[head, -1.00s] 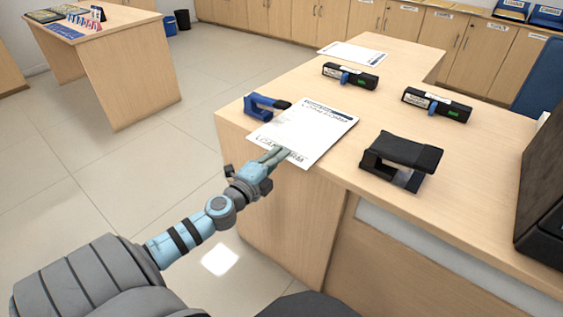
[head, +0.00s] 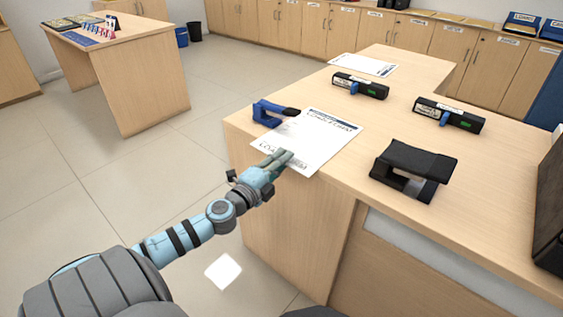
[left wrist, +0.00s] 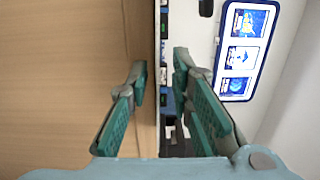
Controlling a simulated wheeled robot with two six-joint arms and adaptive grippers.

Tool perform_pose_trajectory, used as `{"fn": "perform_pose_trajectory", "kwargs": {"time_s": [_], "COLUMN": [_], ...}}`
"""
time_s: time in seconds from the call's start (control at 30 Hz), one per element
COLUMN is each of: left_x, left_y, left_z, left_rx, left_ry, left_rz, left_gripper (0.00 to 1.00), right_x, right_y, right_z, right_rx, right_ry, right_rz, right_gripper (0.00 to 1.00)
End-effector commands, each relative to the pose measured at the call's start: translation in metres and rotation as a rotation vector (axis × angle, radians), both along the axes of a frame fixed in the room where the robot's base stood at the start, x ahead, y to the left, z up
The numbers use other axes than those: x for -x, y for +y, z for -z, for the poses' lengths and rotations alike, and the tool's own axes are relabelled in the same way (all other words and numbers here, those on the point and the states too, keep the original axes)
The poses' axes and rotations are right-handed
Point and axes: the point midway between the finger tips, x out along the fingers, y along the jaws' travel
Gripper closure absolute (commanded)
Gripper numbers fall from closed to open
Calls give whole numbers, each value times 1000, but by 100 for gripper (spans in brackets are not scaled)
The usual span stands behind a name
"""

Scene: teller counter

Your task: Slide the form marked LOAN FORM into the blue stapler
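The white form marked LOAN FORM (head: 318,140) lies flat on the counter near its left corner. Its near edge reaches slightly past the counter's edge. The blue stapler (head: 270,113), with a dark end, stands beyond the form's left part, close beside it. My left gripper (head: 280,158) is at the form's near edge, its fingertips overlapping that edge in the head view. In the left wrist view its two fingers (left wrist: 160,92) are apart, on either side of the counter's edge line. The form cannot be made out clearly between them. My right gripper is not in view.
A black stapler-like device (head: 414,170) stands right of the form. Two dark labelled devices with blue parts (head: 360,86) (head: 449,115) stand farther back. Another paper (head: 363,65) lies at the far end.

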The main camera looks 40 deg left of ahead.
Motion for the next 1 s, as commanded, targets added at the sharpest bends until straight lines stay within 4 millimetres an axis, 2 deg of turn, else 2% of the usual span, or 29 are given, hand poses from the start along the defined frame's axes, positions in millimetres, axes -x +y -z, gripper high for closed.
{"fn": "perform_pose_trajectory", "kwargs": {"time_s": [0.27, 0.37, 0.47, 0.7, 0.8, 1.0], "left_x": [0, 6, 23, 87, 106, 120], "left_y": [0, 0, -2, -10, -12, -13], "left_z": [0, 2, 3, 3, 3, 1], "left_rx": [0, -3, -6, -6, -4, 0], "left_ry": [0, 5, 9, 9, 7, -1], "left_rz": [0, -2, 0, 4, 3, 2], "left_gripper": [72, 72, 72, 72, 72, 72], "right_x": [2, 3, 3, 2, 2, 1], "right_y": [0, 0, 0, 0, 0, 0], "right_z": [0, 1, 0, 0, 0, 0], "right_rx": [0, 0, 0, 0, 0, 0], "right_ry": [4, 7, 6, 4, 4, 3], "right_rz": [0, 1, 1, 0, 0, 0], "right_gripper": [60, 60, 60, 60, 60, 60]}}
